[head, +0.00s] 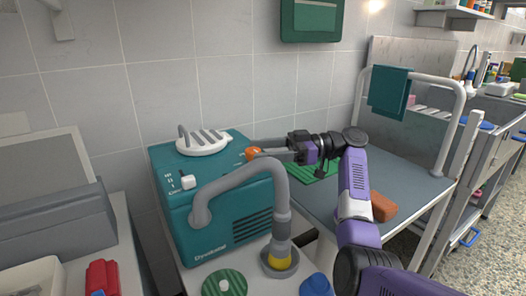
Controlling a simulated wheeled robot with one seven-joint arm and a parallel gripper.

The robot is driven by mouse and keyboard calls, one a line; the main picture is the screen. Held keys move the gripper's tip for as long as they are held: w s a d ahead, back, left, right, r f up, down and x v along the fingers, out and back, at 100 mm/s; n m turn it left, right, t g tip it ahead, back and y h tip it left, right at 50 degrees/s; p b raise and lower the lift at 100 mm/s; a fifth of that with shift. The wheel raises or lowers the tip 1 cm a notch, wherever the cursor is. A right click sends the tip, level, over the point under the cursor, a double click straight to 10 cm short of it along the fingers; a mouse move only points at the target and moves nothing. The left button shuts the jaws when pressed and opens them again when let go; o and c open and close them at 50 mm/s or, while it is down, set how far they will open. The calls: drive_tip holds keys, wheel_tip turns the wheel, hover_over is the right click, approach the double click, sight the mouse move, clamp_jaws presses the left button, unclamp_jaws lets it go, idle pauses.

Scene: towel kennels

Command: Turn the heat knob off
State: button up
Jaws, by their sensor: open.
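A teal machine (190,222) with a dark slotted grille stands on the counter left of centre. A white knob (188,182) sits at the left of its sloped top, beside small white dial marks; I take it for the heat knob. Its exact setting is too small to read. My gripper (258,148) is open and reaches in from the right, over the machine's right top edge, apart from the white knob. A small orange piece (252,154) shows at the fingertips; I cannot tell whether it is part of the gripper or of the machine.
A grey bent hose (240,176) arches in front of the machine, ending in a nozzle with a yellow band. A white slotted piece (203,142) sits on the machine's top. A green striped disc (224,283) is in front. A railed table (415,185) with an orange-brown block (383,207) stands right.

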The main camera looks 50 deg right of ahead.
drive_tip(key=v, duration=0.7)
drive_tip(key=shift+s+d+p, duration=0.25)
drive_tip(key=shift+d+p, duration=0.1)
drive_tip(key=shift+p, duration=0.05)
